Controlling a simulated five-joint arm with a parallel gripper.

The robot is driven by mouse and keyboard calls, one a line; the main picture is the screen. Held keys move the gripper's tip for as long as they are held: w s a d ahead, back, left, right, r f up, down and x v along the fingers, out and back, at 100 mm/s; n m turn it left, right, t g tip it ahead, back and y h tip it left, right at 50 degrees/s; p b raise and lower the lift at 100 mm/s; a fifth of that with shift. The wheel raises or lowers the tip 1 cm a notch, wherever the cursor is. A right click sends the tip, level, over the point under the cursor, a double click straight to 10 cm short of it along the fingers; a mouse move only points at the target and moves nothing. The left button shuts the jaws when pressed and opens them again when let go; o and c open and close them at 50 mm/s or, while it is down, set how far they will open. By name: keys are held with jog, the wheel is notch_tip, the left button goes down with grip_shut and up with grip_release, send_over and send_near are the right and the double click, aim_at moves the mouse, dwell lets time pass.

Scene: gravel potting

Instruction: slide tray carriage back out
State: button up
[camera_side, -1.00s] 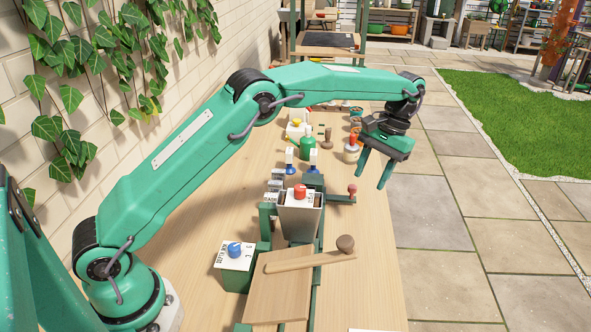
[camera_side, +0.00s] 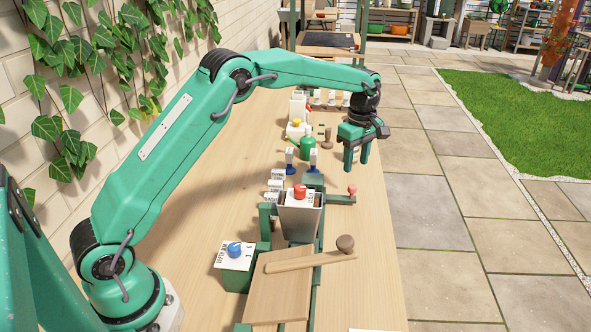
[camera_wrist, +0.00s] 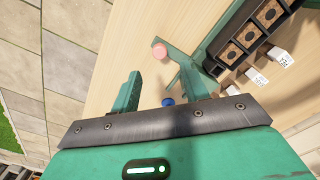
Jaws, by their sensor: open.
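My gripper (camera_side: 356,158) is open and empty, fingers pointing down, above the far right part of the bench. Below it a pink knob (camera_side: 352,189) sits at the end of a green arm on the rig. In the wrist view the knob (camera_wrist: 158,51) lies just past my open fingertips (camera_wrist: 160,76), apart from them. The green arm (camera_wrist: 180,80) runs from it to a black tray with brown square cells (camera_wrist: 247,36), each with a dark hole. In the side view the tray is mostly hidden behind the grey hopper (camera_side: 299,220).
The hopper has a red knob (camera_side: 299,190). A wooden lever (camera_side: 305,261) crosses in front of it, above a wooden board (camera_side: 275,298). A box with a blue knob (camera_side: 235,250) stands to the left. White tags (camera_wrist: 280,57) line the tray. Bench right of the rig is clear.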

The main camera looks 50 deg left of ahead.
aim_at(353, 186)
jog(key=shift+f, duration=0.15)
jog(key=shift+f, duration=3.75)
grip_shut()
